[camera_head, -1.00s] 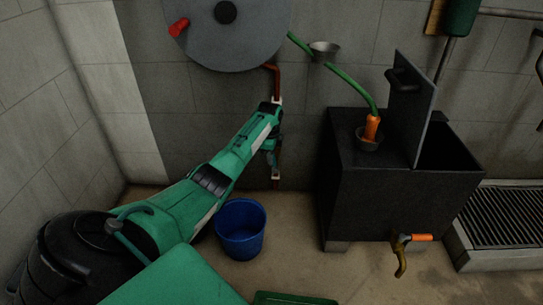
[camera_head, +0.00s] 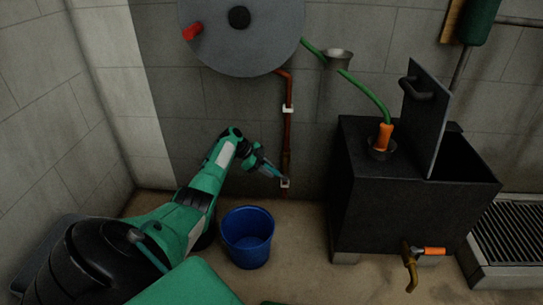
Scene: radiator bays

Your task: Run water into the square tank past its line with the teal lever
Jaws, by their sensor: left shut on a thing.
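My left gripper (camera_head: 274,170) is at the lower part of the copper pipe (camera_head: 287,135) on the back wall. It is shut on a small teal piece, the teal lever (camera_head: 268,168), mostly hidden by the fingers. The square tank (camera_head: 395,215) is a black box at the right with its lid (camera_head: 425,120) standing up. Its inside is dark, so neither a line nor a water level can be made out. My right gripper is not in view.
A grey round drum (camera_head: 245,45) with a red handle (camera_head: 192,33) hangs above. A green hose (camera_head: 365,90) ends in an orange nozzle (camera_head: 386,137) at the tank top. A blue bucket (camera_head: 247,240) stands below my arm. An orange-handled tap (camera_head: 434,251) juts from the tank front.

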